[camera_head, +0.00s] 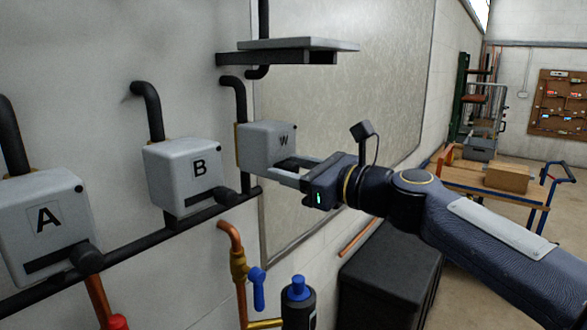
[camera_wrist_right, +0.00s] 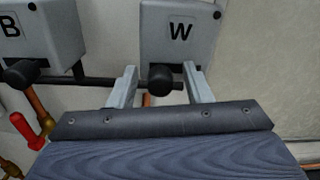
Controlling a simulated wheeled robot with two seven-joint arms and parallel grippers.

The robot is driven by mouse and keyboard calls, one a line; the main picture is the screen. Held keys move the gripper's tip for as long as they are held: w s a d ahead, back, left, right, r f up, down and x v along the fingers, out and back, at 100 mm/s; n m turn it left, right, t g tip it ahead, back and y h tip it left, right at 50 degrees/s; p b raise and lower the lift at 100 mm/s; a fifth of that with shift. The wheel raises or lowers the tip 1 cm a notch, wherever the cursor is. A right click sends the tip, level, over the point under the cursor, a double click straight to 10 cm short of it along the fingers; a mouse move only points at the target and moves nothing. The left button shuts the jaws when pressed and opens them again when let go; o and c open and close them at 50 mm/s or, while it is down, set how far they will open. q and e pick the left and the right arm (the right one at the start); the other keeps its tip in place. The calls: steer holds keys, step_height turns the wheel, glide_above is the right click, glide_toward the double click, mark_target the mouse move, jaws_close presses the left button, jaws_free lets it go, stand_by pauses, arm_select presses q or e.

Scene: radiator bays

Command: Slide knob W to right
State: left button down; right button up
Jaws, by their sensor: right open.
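Box W (camera_head: 266,144) is a light grey wall box marked W, mounted on the wall; it also shows in the right wrist view (camera_wrist_right: 180,40). Its black knob W (camera_wrist_right: 161,78) sits toward the left part of a dark horizontal slot, with slot visible to its right. My right gripper (camera_wrist_right: 160,84) is open, one finger on each side of the knob, with a gap on both sides. In the head view my right gripper (camera_head: 286,168) is at the lower front of box W, and its fingers largely hide the knob. My left gripper is not in view.
Box B (camera_head: 190,175) and box A (camera_head: 45,225) hang to the left, their knobs at the right ends of their slots. A wall shelf (camera_head: 290,50) is above box W. Below are a copper pipe with blue valve handle (camera_head: 257,288) and a black cabinet (camera_head: 390,270).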

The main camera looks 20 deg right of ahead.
jaws_close()
steer(key=w+d, duration=0.2)
steer(key=d, duration=0.1)
steer(key=shift+w, duration=0.15)
steer(key=shift+c, duration=2.4)
jaws_free()
steer(key=shift+d, duration=0.1)
steer(key=o, duration=0.5)
steer(key=shift+w+d, duration=0.1)
